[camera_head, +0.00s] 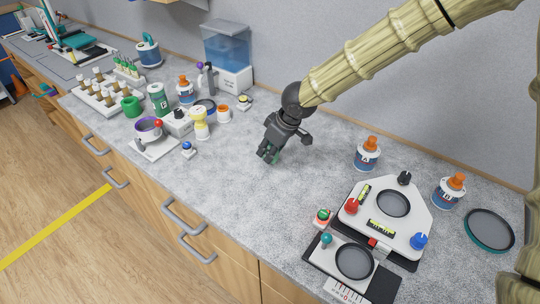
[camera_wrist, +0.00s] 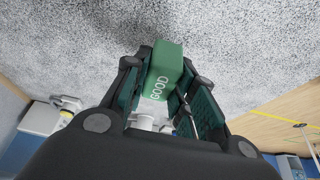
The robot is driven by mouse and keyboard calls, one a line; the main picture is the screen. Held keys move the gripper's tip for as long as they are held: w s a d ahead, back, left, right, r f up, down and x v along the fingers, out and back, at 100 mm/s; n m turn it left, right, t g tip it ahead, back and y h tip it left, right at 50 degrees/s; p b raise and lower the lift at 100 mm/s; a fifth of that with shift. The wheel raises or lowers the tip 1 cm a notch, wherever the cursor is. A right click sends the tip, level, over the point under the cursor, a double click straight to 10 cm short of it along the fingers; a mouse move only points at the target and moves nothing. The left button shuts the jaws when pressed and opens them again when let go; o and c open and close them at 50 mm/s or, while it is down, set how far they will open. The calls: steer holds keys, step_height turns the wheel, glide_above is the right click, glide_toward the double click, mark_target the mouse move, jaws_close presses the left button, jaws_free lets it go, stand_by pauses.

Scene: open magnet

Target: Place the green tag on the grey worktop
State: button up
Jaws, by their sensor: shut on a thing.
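The green tag (camera_wrist: 166,66) is a small green block with the word GOOD on it. In the wrist view it sits between the two fingers of my gripper (camera_wrist: 163,84), which is shut on it. In the head view my gripper (camera_head: 268,153) points down over the middle of the grey worktop (camera_head: 235,205), and only a sliver of the tag (camera_head: 276,157) shows beside the fingers. The tag's end is close to the worktop, but I cannot tell whether it touches.
Left of my gripper stand a yellow-white bottle (camera_head: 200,124), a blue-knobbed piece (camera_head: 188,149) and a purple-rimmed cup (camera_head: 149,131). To the right are an orange-capped bottle (camera_head: 367,154) and a white device (camera_head: 409,226). The worktop around and in front of my gripper is clear.

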steer(key=shift+s+f, duration=0.1)
steer(key=shift+f, duration=1.45)
steer(key=shift+f, duration=0.1)
steer(key=o, duration=1)
steer(key=shift+o, duration=0.2)
steer(key=shift+d+r, duration=0.15)
steer(key=shift+r, duration=0.3)
steer(key=v, duration=1.1)
steer(key=shift+r+b, duration=0.2)
steer(key=shift+b, duration=0.2)
